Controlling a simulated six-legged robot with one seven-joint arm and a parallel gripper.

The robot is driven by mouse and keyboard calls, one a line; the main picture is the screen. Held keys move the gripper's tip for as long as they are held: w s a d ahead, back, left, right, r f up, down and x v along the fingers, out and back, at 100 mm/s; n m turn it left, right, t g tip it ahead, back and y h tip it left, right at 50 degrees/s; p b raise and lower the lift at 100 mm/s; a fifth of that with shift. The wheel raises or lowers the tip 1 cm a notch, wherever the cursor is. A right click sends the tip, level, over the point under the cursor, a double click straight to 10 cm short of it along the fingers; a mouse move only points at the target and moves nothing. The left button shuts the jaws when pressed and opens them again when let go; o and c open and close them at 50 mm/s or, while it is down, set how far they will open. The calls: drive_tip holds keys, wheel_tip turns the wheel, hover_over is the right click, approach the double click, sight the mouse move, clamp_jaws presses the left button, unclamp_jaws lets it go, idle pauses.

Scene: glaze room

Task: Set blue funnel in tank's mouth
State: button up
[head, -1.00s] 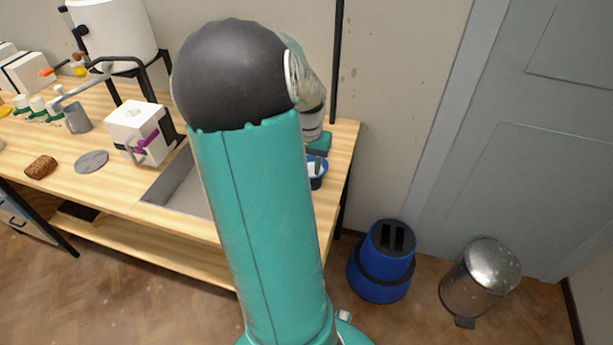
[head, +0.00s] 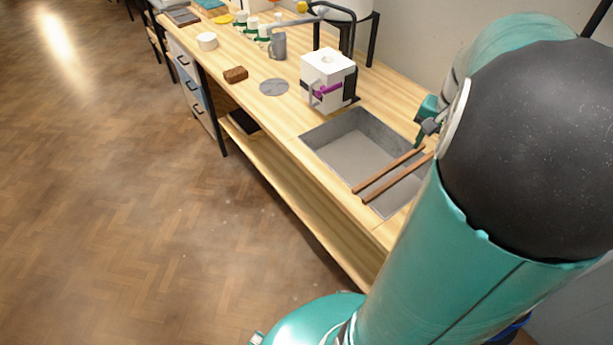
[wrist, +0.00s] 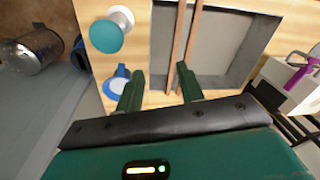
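A white, box-shaped tank (head: 328,75) stands on the bench beyond the sink, with a round mouth in its top and a purple band and handle on its front. Part of it shows at the right of the wrist view (wrist: 287,85). A small round blue-and-white thing (wrist: 117,86) lies near the bench edge, beside my left-hand finger in the wrist view. It may be the blue funnel, but its shape is partly hidden. My gripper (wrist: 159,84) is open and empty above the bench, by the near side of the sink.
Two wooden rails (head: 392,177) cross the grey sink (head: 345,140). A teal-topped white round object (wrist: 105,36) is near the bench corner. A grey disc (head: 274,87) and brown block (head: 235,75) lie left of the tank. A metal bin (wrist: 33,48) stands on the floor.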

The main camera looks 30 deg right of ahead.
drive_tip(key=w+a+r+n+t, duration=0.1)
drive_tip(key=w+a+r+n, duration=0.15)
drive_tip(key=a, duration=0.55)
drive_tip(key=w+a+r+n+t, duration=0.1)
drive_tip(key=w+a+r+n, duration=0.15)
drive_tip(key=a, duration=0.55)
drive_tip(key=s+a+n+t, duration=0.1)
drive_tip(key=s+a+n, duration=0.1)
drive_tip(key=a, duration=0.6)
drive_tip(key=s+a+r+n+t, duration=0.1)
drive_tip(key=s+a+n, duration=0.2)
drive_tip(key=a, duration=0.6)
drive_tip(key=n, duration=0.2)
drive_tip(key=shift+r+n, duration=0.2)
drive_tip(key=shift+n, duration=0.1)
drive_tip(key=shift+w+d, duration=0.15)
